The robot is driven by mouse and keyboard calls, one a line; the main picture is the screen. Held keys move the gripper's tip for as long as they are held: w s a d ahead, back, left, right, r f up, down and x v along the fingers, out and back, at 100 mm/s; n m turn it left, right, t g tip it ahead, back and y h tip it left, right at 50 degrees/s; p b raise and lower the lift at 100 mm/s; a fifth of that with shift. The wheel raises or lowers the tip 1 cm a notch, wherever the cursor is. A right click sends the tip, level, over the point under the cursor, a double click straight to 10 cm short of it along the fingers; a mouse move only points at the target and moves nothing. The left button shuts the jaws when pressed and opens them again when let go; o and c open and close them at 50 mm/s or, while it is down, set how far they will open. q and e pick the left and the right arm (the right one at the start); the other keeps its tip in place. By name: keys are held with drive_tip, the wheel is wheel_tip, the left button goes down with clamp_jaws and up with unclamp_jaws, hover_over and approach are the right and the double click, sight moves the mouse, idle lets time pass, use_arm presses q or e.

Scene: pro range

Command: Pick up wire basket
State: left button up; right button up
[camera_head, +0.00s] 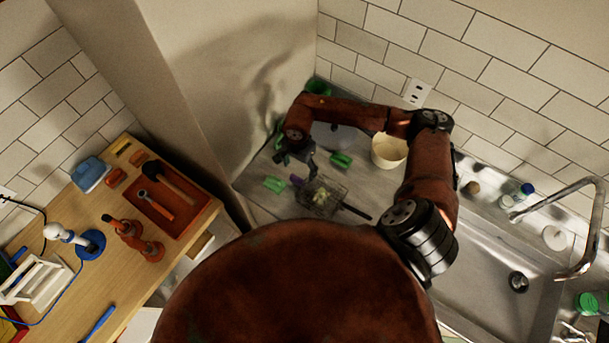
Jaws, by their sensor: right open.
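The wire basket (335,201), a small dark mesh basket with a long dark handle at its lower right, rests on the steel counter. Some pale yellow-green pieces show inside it. My right gripper (305,170) is open, pointing down just above and left of the basket; it is small and dark here, and I cannot tell whether it touches the basket. Nothing shows held in it. My right arm arches in from the right over the counter. My left gripper does not show.
A cream tub (389,151) stands right of the basket. Green items (341,160) lie around it. A sink (490,265) with a tall tap (585,235) is at the right. A tall pale panel (185,90) separates the counter from a wooden workbench (175,245) with tools.

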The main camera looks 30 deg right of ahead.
sight(299, 177)
drive_tip(key=shift+s+f+p, duration=0.2)
drive_tip(key=shift+f+p, duration=0.1)
drive_tip(key=shift+f, duration=0.25)
drive_tip(key=shift+s+f+p, duration=0.2)
drive_tip(key=shift+f+p, duration=0.05)
drive_tip(key=shift+f, duration=0.25)
drive_tip(key=shift+w+a+f+p, duration=0.15)
drive_tip(key=shift+f+p, duration=0.25)
drive_tip(key=shift+f, duration=0.2)
drive_tip(key=shift+w+a+f+p, duration=0.1)
drive_tip(key=shift+f+p, duration=0.25)
drive_tip(key=shift+f, duration=0.2)
drive_tip(key=f, duration=0.2)
drive_tip(key=shift+w+f+p, duration=0.3)
drive_tip(key=shift+w+p, duration=0.05)
drive_tip(key=shift+w, duration=0.05)
drive_tip(key=shift+s+d+f, duration=0.1)
drive_tip(key=shift+s+f, duration=0.15)
drive_tip(key=shift+s, duration=0.05)
drive_tip(key=shift+w+f, duration=0.1)
drive_tip(key=shift+w, duration=0.1)
drive_tip(key=shift+c, duration=1)
drive_tip(key=shift+s, duration=0.2)
drive_tip(key=c, duration=1.1)
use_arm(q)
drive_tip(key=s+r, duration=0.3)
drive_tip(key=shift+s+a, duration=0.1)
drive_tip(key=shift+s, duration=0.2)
use_arm(e)
drive_tip(key=shift+c, duration=0.3)
